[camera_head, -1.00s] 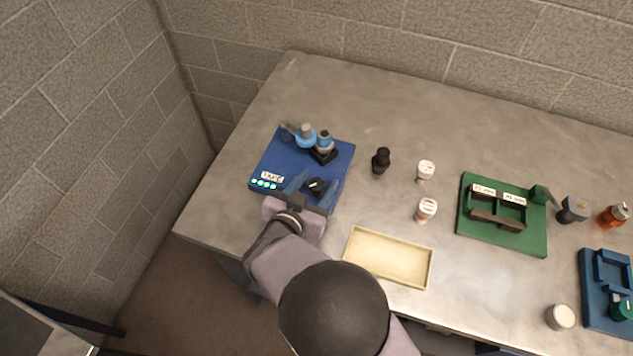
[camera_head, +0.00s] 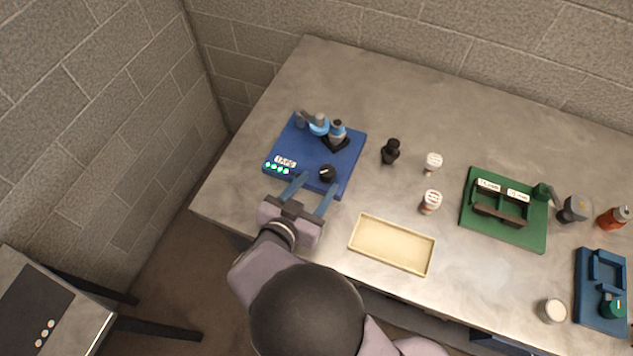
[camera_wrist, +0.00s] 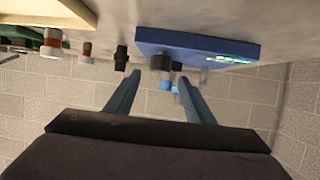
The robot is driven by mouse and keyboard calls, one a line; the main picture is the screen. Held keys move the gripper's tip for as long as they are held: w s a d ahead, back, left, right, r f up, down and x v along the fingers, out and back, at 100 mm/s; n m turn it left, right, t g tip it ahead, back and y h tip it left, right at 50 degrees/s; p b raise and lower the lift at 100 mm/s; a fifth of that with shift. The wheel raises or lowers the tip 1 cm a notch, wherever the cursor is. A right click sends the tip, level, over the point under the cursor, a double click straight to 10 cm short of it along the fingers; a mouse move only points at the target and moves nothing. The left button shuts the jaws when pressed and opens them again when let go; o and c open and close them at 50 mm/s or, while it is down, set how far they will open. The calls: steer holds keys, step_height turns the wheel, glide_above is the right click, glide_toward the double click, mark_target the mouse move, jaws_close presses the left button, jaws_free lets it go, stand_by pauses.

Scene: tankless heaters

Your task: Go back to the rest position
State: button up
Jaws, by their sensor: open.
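My gripper (camera_head: 310,194) is open and empty at the front edge of the blue device in the head view. Its two blue fingers are apart, just in front of the black knob (camera_head: 327,173). The blue device (camera_head: 345,180) has a lit display with green lights and a blue and grey fitting at its back.
A cream tray (camera_head: 392,266) lies right of my arm. A black bottle (camera_head: 390,151) and two white-capped bottles stand behind it. A green fixture (camera_head: 515,236) and a blue fixture (camera_head: 601,318) are at the right. A grey table with a dark panel stands on the floor at lower left.

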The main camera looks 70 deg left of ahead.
steer(key=w+d+r+m+g+h, duration=0.1)
steer(key=w+d, duration=0.1)
steer(key=w, duration=0.7)
steer(key=w+d+r+m+g+h, duration=0.1)
steer(key=w+r+g, duration=0.1)
steer(key=w, duration=0.8)
steer(key=w+d+m+g+h, duration=0.2)
steer(key=w+d, duration=0.7)
steer(key=d, duration=0.5)
steer(key=d+r+m+g+h, duration=0.1)
steer(key=d+m+g+h, duration=0.1)
steer(key=d, duration=1.7)
steer(key=s+d+m+g+h, duration=0.1)
steer(key=s+d, duration=0.3)
steer(key=d, duration=0.4)
steer(key=s+d+m+g+h, duration=0.1)
steer(key=s+d+g+h, duration=0.1)
steer(key=s+d, duration=0.3)
steer(key=d, duration=0.3)
steer(key=shift+r, duration=0.35)
